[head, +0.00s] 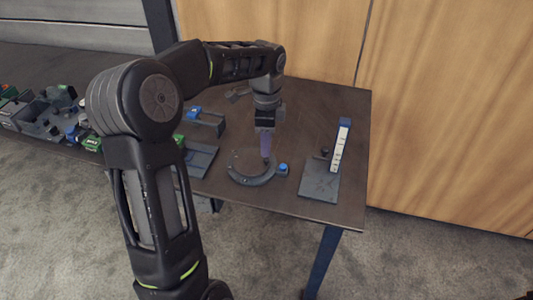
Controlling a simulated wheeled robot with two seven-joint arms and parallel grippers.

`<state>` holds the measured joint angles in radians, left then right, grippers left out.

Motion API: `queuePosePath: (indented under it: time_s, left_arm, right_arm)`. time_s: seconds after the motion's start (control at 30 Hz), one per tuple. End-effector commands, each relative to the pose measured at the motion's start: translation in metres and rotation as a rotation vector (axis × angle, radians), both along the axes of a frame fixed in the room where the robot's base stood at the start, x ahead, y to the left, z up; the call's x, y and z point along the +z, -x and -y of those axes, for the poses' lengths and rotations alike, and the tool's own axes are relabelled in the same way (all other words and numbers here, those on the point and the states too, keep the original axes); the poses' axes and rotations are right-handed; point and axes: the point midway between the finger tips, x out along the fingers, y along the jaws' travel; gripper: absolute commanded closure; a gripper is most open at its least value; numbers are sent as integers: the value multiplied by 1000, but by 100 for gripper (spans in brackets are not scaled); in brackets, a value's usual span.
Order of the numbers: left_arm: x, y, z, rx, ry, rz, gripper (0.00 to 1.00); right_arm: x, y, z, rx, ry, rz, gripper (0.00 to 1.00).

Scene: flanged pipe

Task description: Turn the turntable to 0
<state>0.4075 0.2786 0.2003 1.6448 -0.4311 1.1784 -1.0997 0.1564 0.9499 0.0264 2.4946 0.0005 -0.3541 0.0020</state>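The turntable (250,179) is a dark grey round piece lying on the table, with a pale scale arc along its front edge. A small blue-topped block (283,168) sits at its right side. My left gripper (266,152) points straight down over the right rear part of the turntable. A purplish upright shape shows at its fingers, and its tip seems to reach a small dark part on the turntable. Whether the fingers grip it is too small to tell. The turntable's reading cannot be made out. My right gripper is not in view.
The dark table (310,105) has a grey plate (319,180) with a white, blue-topped scale post (341,145) on the right. Grey fixtures (206,123) stand left of the turntable. Several small parts (55,115) crowd the far left. A wooden wall (450,100) stands behind.

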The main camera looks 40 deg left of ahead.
Motion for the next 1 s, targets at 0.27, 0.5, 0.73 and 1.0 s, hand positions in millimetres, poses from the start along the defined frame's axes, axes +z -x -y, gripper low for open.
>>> queuePosePath:
  time_s: [0.27,0.5,0.73,1.0]
  left_arm:
    - [-41,0,0,0,1,-3,62]
    - [-52,0,0,1,1,-1,62]
    - [-52,0,0,1,1,-1,68]
    - [-51,0,0,0,0,0,90]
  right_arm:
    - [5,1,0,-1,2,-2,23]
    - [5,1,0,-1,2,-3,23]
    - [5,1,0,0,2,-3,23]
    - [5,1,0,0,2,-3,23]
